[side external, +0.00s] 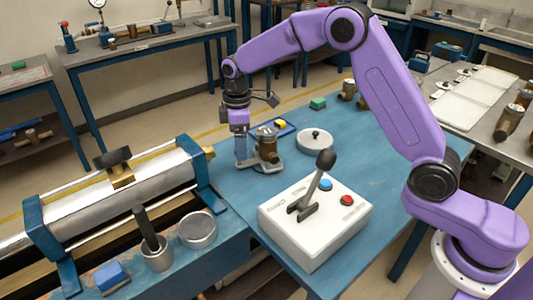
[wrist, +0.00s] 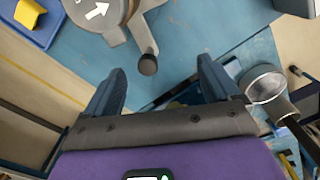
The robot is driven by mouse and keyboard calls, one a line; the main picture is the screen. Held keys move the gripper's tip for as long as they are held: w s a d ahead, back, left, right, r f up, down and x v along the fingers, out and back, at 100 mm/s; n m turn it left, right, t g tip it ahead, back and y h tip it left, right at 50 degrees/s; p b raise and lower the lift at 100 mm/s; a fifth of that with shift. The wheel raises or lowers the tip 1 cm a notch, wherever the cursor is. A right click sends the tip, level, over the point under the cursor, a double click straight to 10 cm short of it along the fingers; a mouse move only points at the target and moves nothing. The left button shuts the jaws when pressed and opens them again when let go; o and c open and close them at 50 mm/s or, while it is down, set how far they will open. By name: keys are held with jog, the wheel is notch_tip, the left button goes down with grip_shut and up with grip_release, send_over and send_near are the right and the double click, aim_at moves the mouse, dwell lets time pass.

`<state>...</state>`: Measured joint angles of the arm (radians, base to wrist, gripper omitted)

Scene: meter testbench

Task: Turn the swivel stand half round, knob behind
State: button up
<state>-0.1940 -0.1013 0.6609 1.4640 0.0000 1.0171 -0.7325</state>
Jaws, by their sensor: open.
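The swivel stand (side external: 268,166) is a low grey base on the blue table, with a brass-coloured meter (side external: 267,146) standing on it. In the wrist view, a grey round part with a white arrow (wrist: 97,12) is at the top left. A grey arm runs from it to a dark round knob (wrist: 148,65). My gripper (side external: 241,162) points down at the left side of the stand. In the wrist view my gripper (wrist: 160,80) is open, and the knob appears between its fingertips. Whether either finger touches the knob cannot be told. The knob is not clear in the side view.
A blue tray with a yellow block (side external: 280,124) lies behind the stand. A white control box (side external: 325,225) with a lever stands in front. Blue table between is clear.

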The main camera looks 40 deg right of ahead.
notch_tip(320, 180, up, 3)
jog(key=shift+r, duration=0.1)
dwell(0.4)
jog(key=shift+w, duration=0.1)
jog(key=n, duration=0.1)
jog(key=r+n, duration=0.1)
jog(key=n, duration=0.1)
jog(key=shift+w+d+r, duration=0.1)
jog(key=shift+w, duration=0.3)
jog(key=n, duration=0.2)
jog(key=r+n, duration=0.1)
jog(key=shift+w+d+r+n, duration=0.1)
jog(key=shift+w+n, duration=0.25)
jog(key=shift+n, duration=0.05)
jog(key=shift+f, duration=2.9)
jog(key=shift+f, duration=1.1)
